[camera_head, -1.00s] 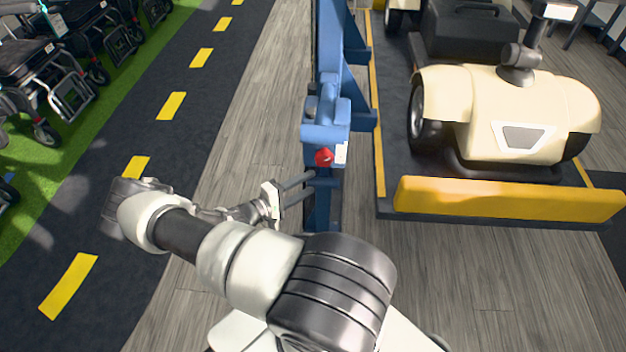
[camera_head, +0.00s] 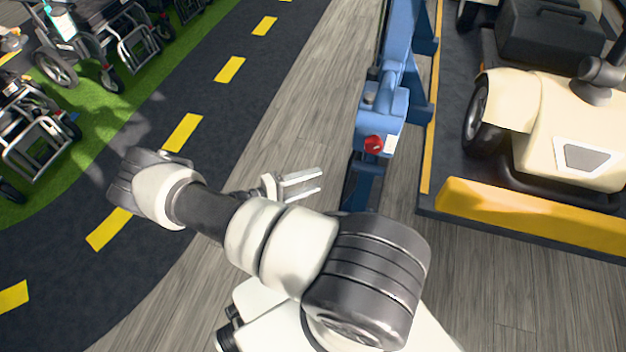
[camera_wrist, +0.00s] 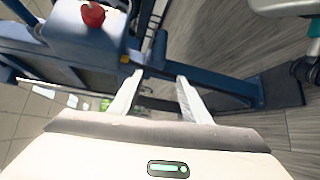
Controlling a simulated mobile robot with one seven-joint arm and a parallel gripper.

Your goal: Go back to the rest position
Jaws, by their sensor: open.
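My gripper (camera_head: 320,182) is open and empty in the head view. Its two fingers point right toward the lower part of the blue post (camera_head: 390,95), with a small gap between them and the post in the picture. The red knob (camera_head: 373,143) sits on the front of the post, above and to the right of the fingertips. In the wrist view my gripper (camera_wrist: 158,85) shows two pale fingers spread apart with nothing between them. The blue post's base (camera_wrist: 225,88) lies beyond them, and the red knob (camera_wrist: 93,14) is at the upper left.
A cream scooter (camera_head: 575,130) stands on a dark platform behind a yellow bumper (camera_head: 530,215) at the right. Wheelchairs (camera_head: 50,130) stand on green turf (camera_head: 125,105) at the left. A dark lane with yellow dashes and bare grey floor (camera_head: 285,110) lie between.

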